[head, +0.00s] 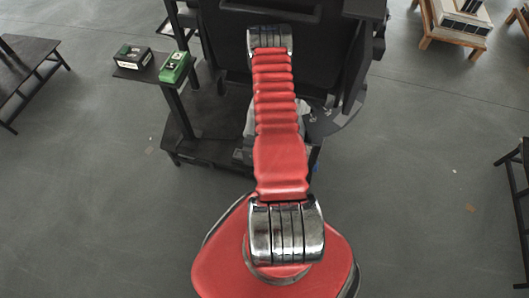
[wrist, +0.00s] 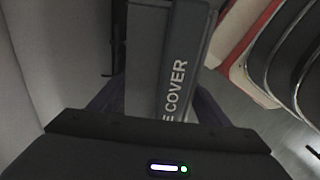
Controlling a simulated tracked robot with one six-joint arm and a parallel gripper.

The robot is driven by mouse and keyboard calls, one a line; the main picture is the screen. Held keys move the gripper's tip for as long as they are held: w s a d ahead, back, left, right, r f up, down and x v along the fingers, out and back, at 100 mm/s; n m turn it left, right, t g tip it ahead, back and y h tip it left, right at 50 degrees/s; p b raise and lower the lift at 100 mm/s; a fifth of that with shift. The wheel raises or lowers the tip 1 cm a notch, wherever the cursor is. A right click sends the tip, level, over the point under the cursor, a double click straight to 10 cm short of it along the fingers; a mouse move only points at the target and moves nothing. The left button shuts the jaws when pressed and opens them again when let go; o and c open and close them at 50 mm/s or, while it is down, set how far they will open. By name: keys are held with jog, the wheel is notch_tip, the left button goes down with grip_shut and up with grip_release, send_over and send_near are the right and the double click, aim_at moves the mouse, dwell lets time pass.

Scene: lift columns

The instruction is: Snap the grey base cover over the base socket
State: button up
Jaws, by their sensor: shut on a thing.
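The grey base cover (wrist: 151,62) fills the middle of the wrist view, with the white letters "E COVER" running along it. The rest of its lettering is hidden. My gripper (wrist: 157,108) is shut on the cover, with its dark fingers at either side of it. In the head view my red arm reaches towards the black column frame (head: 240,42), and my gripper and the cover are hidden behind the arm and frame. I cannot make out the base socket in either view.
A dark bench (head: 25,50) stands at the left and another (head: 515,160) at the right edge. A wooden stand (head: 455,35) is at the back right. Open grey floor lies between.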

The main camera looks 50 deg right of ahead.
jog(key=shift+w+d+f, duration=0.35)
jog(key=shift+d, duration=0.45)
jog(key=shift+w+d+f, duration=0.3)
jog(key=shift+d+f, duration=0.1)
jog(key=shift+d, duration=0.35)
jog(key=shift+w+d+f, duration=0.35)
jog(key=shift+d, duration=0.45)
jog(key=shift+s+f, duration=0.1)
jog(key=shift+f, duration=0.35)
dwell(0.5)
jog(key=o, duration=1.3)
jog(key=shift+o, duration=0.3)
jog(key=shift+o, duration=0.4)
jog(key=shift+d, duration=0.1)
jog(key=shift+d+r, duration=0.1)
jog(key=shift+r, duration=0.05)
